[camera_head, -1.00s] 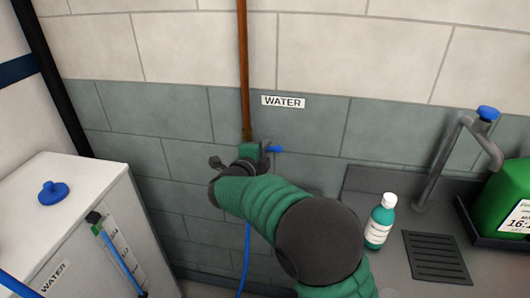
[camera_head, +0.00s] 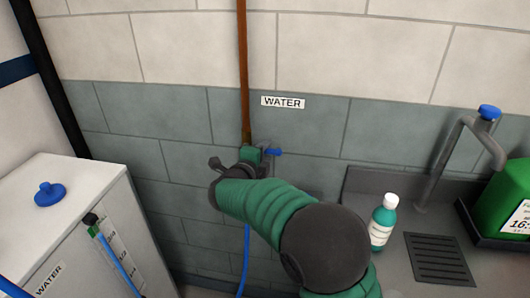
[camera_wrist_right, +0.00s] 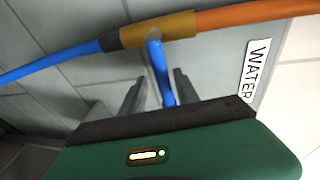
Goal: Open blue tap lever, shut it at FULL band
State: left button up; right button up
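The blue tap lever (camera_head: 273,152) sticks out to the right of the tap on the copper pipe, across the pipe's line. In the right wrist view the blue lever (camera_wrist_right: 161,72) comes off the brass tap body (camera_wrist_right: 158,31) and reaches between my fingers. My right gripper (camera_head: 240,160) is at the tap; in the wrist view (camera_wrist_right: 160,92) its fingers stand apart, one each side of the lever, with gaps. The white water tank (camera_head: 82,200) has a gauge with a blue tube (camera_head: 120,260); its markings are too small to read. My left gripper is out of view.
A blue hose (camera_head: 246,255) hangs below the tap. A blue cap (camera_head: 49,194) sits on the tank top. At right are a teal bottle (camera_head: 381,221), a drain grille (camera_head: 438,258), a grey spout (camera_head: 447,155) and a green container (camera_head: 505,200). A WATER sign (camera_head: 283,102) is on the wall.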

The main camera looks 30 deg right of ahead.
jog(key=shift+r, duration=0.1)
jog(key=p+v, duration=0.1)
jog(key=v, duration=1.5)
jog(key=shift+s+a, duration=0.25)
jog(key=shift+a, duration=0.1)
